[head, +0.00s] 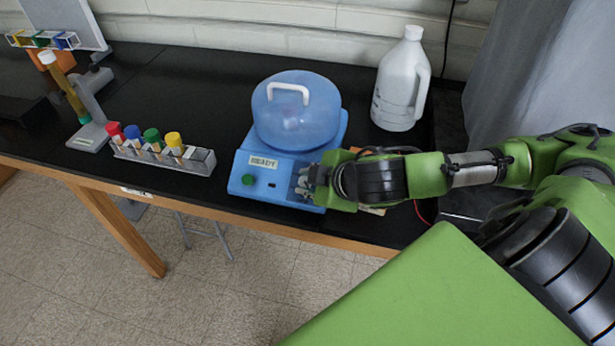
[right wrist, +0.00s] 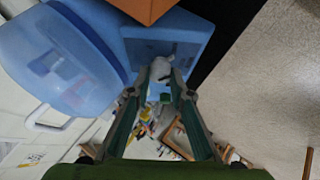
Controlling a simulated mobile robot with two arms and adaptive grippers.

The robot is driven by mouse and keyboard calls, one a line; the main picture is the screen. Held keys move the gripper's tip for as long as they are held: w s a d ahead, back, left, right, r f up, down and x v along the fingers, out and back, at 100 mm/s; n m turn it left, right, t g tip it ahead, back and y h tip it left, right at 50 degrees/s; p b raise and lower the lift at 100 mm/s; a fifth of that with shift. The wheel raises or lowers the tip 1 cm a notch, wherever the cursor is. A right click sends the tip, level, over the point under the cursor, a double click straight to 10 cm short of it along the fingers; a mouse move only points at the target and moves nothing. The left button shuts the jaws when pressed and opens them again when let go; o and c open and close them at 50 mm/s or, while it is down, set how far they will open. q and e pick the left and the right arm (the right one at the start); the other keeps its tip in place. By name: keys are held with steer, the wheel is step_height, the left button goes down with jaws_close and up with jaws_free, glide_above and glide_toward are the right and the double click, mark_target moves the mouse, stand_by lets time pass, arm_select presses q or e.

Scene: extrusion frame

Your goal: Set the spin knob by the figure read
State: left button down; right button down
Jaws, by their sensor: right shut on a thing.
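The blue centrifuge (head: 238,185) stands on the black bench with its domed lid (head: 320,112) down. A label reading READY (head: 263,162), a green button (head: 248,180) and a small dark slot (head: 272,185) are on its front. My right gripper (head: 306,183) is at the right of this front panel. In the right wrist view its fingers (right wrist: 163,82) are shut on the pale grey spin knob (right wrist: 160,67). The fingers hide most of the knob, and I cannot read its setting. My left gripper is out of view.
A rack (head: 186,159) with red, blue, green and yellow capped tubes stands left of the centrifuge. Further left, a white-capped tube (head: 66,90) leans at a grey stand (head: 95,108). A white jug (head: 400,82) stands behind my right arm. The bench's middle back is clear.

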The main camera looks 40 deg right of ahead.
steer(key=m, duration=0.1)
steer(key=m+t+h+p, duration=0.1)
steer(key=m, duration=0.1)
steer(key=shift+s+a+f, duration=0.15)
steer(key=shift+a+f, duration=0.05)
steer(key=m+h, duration=0.1)
steer(key=m, duration=0.1)
steer(key=shift+f+m+h, duration=0.1)
steer(key=shift+m+h, duration=0.2)
steer(key=shift+m+t+h+b, duration=0.45)
steer(key=shift+m+h, duration=0.55)
steer(key=shift+m, duration=0.7)
steer(key=c, duration=1.8)
jaws_free()
